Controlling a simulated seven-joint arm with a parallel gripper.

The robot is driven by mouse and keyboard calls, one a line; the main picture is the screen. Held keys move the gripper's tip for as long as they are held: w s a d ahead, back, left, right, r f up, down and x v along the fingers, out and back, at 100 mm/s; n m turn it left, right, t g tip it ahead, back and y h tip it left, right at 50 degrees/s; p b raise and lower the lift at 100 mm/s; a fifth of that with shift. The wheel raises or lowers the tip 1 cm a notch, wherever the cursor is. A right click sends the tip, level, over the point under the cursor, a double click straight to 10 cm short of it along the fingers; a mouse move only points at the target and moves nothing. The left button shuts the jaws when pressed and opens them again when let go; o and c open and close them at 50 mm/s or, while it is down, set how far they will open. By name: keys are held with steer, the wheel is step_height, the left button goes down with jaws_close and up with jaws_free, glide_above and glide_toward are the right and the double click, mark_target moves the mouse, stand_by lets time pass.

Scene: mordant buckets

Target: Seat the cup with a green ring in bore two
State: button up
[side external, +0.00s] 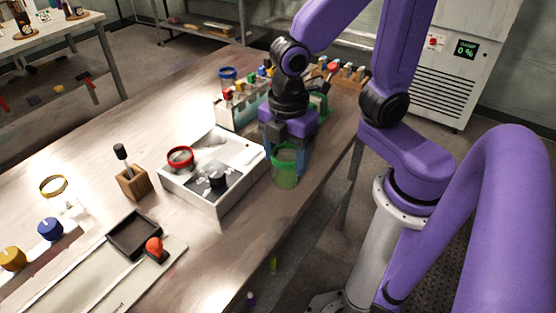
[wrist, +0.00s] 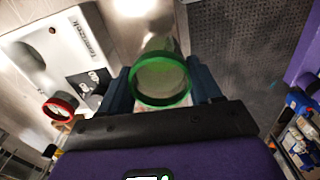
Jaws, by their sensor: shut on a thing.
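My gripper (side external: 286,158) is shut on the clear cup with a green ring (side external: 285,177), one finger on each side of it. The cup hangs upright just right of the white box, near the table's edge. In the wrist view the green ring (wrist: 161,102) sits between the two blue fingers. The white box (side external: 225,205) has a recessed top with a dark grey panel; in the wrist view its panel (wrist: 85,68) carries white markings I cannot read. A cup with a red ring (side external: 180,157) stands at the box's left corner. I cannot tell which bore is two.
A black knob-like piece (side external: 217,181) stands on the box. A wooden block with a black-handled tool (side external: 132,182), a dark tray (side external: 134,234) and a red-knobbed stamp (side external: 155,249) lie to the left. A rack of colored-capped bottles (side external: 243,103) and a blue-ringed cup (side external: 228,75) stand behind.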

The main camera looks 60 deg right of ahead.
steer(key=shift+s+d+r, duration=0.25)
steer(key=shift+s+r, duration=0.3)
steer(key=shift+r, duration=0.05)
steer(key=s+d+r, duration=0.3)
steer(key=s, duration=0.4)
steer(key=shift+s+d+r, duration=0.3)
steer(key=shift+r, duration=0.05)
